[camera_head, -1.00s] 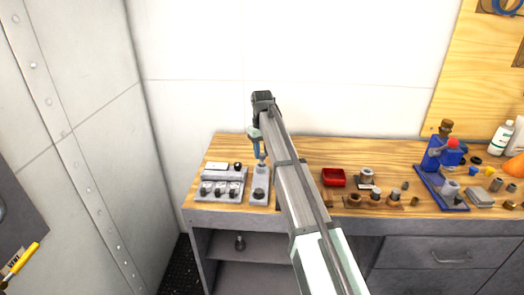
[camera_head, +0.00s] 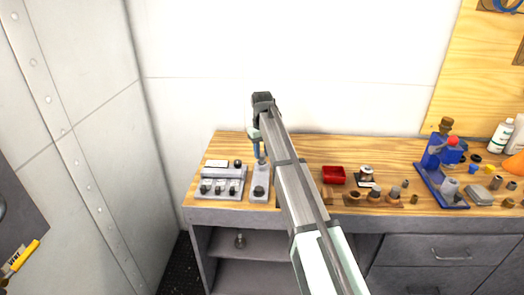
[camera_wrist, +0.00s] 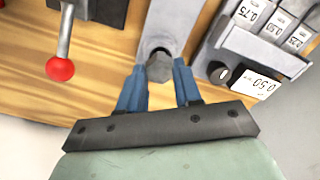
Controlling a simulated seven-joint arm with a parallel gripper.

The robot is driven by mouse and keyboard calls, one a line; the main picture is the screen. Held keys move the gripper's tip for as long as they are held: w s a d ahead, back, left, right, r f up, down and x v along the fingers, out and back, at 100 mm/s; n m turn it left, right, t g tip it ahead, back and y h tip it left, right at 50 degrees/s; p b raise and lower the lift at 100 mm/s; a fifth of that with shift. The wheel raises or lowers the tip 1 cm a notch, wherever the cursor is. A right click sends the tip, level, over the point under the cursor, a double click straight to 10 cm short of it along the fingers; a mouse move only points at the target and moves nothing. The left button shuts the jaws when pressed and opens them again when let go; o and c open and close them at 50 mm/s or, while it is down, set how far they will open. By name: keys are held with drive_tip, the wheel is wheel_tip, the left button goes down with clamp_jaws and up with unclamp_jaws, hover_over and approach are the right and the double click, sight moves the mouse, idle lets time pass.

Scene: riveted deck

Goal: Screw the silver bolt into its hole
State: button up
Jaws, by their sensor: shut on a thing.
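The silver bolt (camera_wrist: 159,68) shows its grey hexagonal head between my blue fingertips in the wrist view. My gripper (camera_wrist: 159,75) is shut on it, one finger on each side of the head. The bolt is over the near end of a grey metal plate (camera_wrist: 178,22), beside a dark round opening; the shank and how deep it sits are hidden. In the head view my gripper (camera_head: 260,160) points down at the back end of this plate (camera_head: 261,179), left of my arm.
A grey gauge block with number labels (camera_head: 221,182) stands close left of the plate. A dark knob (camera_head: 259,191) is at the plate's front end. A red-balled lever (camera_wrist: 60,68) stands nearby. A red tray (camera_head: 334,175) and small parts lie right of my arm.

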drive_tip(key=shift+f, duration=0.6)
idle(0.4)
drive_tip(key=o, duration=1)
drive_tip(key=shift+c, duration=0.2)
wheel_tip(320, 180, up, 14)
drive_tip(key=shift+f, duration=0.1)
drive_tip(key=shift+c, duration=0.2)
